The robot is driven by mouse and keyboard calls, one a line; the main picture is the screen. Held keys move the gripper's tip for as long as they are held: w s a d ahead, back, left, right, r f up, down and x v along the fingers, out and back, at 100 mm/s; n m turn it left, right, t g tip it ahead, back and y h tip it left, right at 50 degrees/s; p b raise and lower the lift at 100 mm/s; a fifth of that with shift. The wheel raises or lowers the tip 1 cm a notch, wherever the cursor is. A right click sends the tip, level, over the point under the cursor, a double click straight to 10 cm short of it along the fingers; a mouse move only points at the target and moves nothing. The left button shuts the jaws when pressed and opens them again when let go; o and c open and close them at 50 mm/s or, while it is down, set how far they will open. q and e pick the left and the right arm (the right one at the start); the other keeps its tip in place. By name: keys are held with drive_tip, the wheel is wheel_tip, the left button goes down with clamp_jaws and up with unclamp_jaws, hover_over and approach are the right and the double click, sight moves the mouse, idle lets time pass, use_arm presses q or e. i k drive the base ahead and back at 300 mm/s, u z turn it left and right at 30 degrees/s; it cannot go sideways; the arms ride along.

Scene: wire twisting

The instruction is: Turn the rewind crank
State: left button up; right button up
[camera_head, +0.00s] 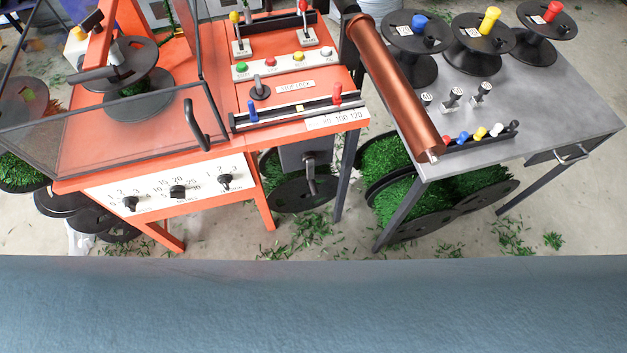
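A dark crank handle (310,178) hangs down from the front of a grey box (290,157) under the right end of the orange machine (150,145). It appears to be the rewind crank. A black spool (290,196) with green at its left sits behind and below it. The crank's arm points down. Neither of my grippers is in view, and nothing touches the crank.
A grey metal table (560,105) with black reels and a copper roller (400,85) stands to the right. Large spools with green material (385,165) sit under it. Table legs (348,170) flank the crank. Green clippings lie on the floor.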

sight(314, 180)
drive_tip(key=k, duration=1.2)
drive_tip(key=u, duration=0.75)
drive_tip(key=i, duration=1.45)
drive_tip(key=z, duration=0.9)
